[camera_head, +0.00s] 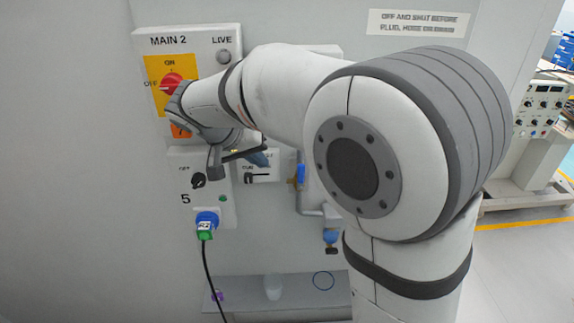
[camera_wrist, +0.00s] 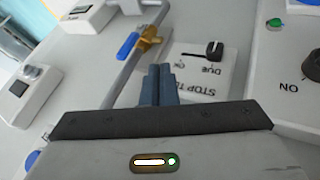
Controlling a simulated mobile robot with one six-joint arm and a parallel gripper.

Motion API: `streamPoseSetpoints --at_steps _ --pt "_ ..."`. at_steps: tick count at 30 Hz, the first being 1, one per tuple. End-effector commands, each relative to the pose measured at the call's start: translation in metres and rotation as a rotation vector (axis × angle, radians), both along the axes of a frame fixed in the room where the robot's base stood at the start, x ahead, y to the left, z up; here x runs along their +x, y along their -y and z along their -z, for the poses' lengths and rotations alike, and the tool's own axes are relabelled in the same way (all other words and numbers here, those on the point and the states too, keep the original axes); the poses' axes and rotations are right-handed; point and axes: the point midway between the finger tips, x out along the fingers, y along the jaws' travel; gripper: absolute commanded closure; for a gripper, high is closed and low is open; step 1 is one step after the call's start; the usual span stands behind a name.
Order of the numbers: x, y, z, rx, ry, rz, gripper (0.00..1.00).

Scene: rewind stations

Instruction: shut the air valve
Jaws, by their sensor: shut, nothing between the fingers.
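The air valve has a blue lever (camera_head: 301,172) and a brass body on a grey pipe, right of the small switch box in the head view. In the wrist view the blue lever (camera_wrist: 127,46) lies roughly along the pipe, beside the brass body (camera_wrist: 148,40). My gripper (camera_head: 262,158) is left of the valve in the head view, in front of the small switch box. In the wrist view my gripper (camera_wrist: 161,68) has its blue-grey fingers together and empty, below the valve and apart from its lever. My arm hides part of the wall right of the valve.
The MAIN 2 box (camera_head: 188,52) with a red switch (camera_head: 171,84) is above left. Below it, box 5 (camera_head: 213,170) holds a blue plug (camera_head: 206,219) with a hanging black cable. The small switch box (camera_wrist: 205,68) with a black lever is close to my fingers. A shelf (camera_head: 245,298) is below.

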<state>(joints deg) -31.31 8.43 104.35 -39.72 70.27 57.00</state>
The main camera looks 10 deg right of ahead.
Motion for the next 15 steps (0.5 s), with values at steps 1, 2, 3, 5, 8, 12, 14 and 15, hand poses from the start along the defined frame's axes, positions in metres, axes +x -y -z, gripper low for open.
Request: streamPoseSetpoints --at_steps 1,2,3,5,8,12,14,15 --pt "0.004 0.007 0.008 -0.003 -0.005 0.003 1.0" --pt "0.006 0.01 0.014 -0.002 -0.005 0.004 1.0" --pt "0.009 0.015 0.02 -0.001 -0.005 0.003 1.0" --pt "0.013 0.021 0.031 -0.003 -0.005 0.003 1.0" --pt "0.017 0.033 0.04 0.0 -0.003 0.004 1.0" --pt "0.015 0.053 0.039 0.001 -0.001 0.002 1.0" --pt "0.015 0.058 0.04 0.0 -0.001 0.002 1.0" --pt "0.015 0.061 0.04 0.001 -0.001 0.002 1.0"
